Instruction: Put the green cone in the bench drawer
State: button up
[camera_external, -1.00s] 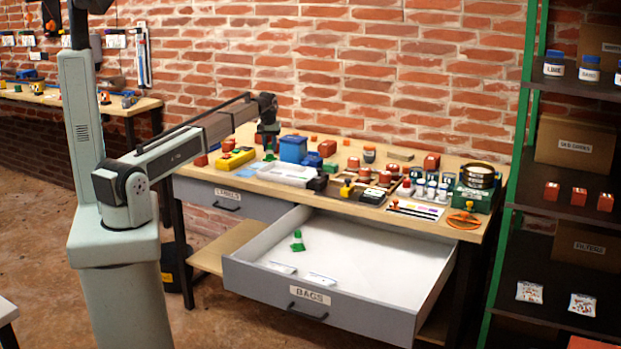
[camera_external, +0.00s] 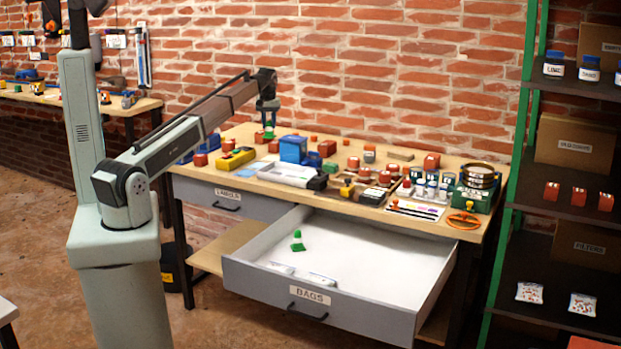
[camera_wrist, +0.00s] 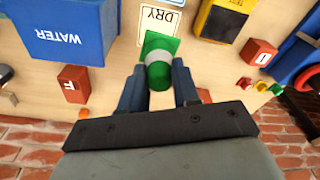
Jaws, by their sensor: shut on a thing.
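My gripper (camera_external: 268,106) is raised above the back left of the bench. It is shut on a green cone (camera_wrist: 160,75) with a white band, whose body lies between the two fingers in the wrist view; the held cone also shows small in the external view (camera_external: 268,131). The bench drawer marked BAGS (camera_external: 254,287) is pulled well out, to the right and front of the gripper. Another green cone (camera_external: 298,242) stands inside it, towards the back left.
The blue WATER box (camera_wrist: 68,32), a red block (camera_wrist: 73,83) and a yellow-black case (camera_wrist: 221,20) are near the gripper. White packets (camera_external: 322,279) lie in the drawer's front; much of its floor is bare. The LABELS drawer (camera_external: 190,191) is shut.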

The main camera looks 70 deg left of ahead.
notch_tip(320, 180, up, 5)
jog(key=shift+w+r, duration=0.1)
jog(key=w+d+m, duration=0.3)
jog(key=w+d, duration=1)
jog(key=d, duration=0.3)
jog(key=m+h, duration=0.1)
jog(key=m, duration=0.8)
send_over(393, 278)
notch_tip(393, 278, down, 19)
jog(key=shift+t, duration=0.4)
jog(key=shift+f, duration=5.45)
jog(key=o, duration=1.1)
jog(key=shift+f, duration=0.15)
jog(key=shift+c, duration=0.2)
